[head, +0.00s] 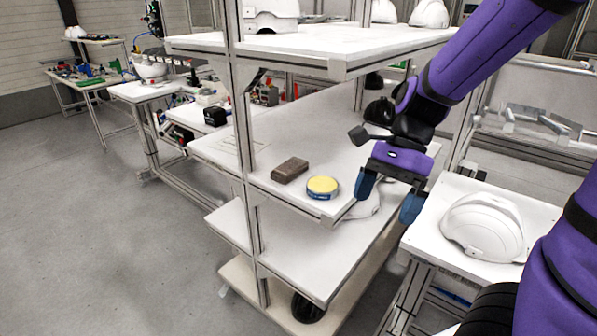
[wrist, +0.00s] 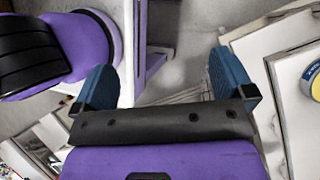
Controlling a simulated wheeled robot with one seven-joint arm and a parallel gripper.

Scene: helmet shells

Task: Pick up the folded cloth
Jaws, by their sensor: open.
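A small dark brown block-shaped item (head: 290,170), possibly the folded cloth, lies on the middle shelf (head: 215,150) in the head view. I cannot tell its material. A round tin with a yellow top (head: 322,187) sits just right of it near the shelf's front corner. My gripper (head: 388,195) is to the right of both, beyond the shelf's edge, with its blue fingers apart and pointing down. In the wrist view my gripper (wrist: 164,84) is open with nothing between the fingers. The tin (wrist: 314,80) shows at that view's right edge; the brown item is not seen there.
A shelf above (head: 300,45) carries white helmet shells and overhangs the middle shelf. An upright post (head: 240,110) stands left of the brown item. A white helmet (head: 484,226) rests on a side table (head: 535,215) at right. Much of the middle shelf is bare.

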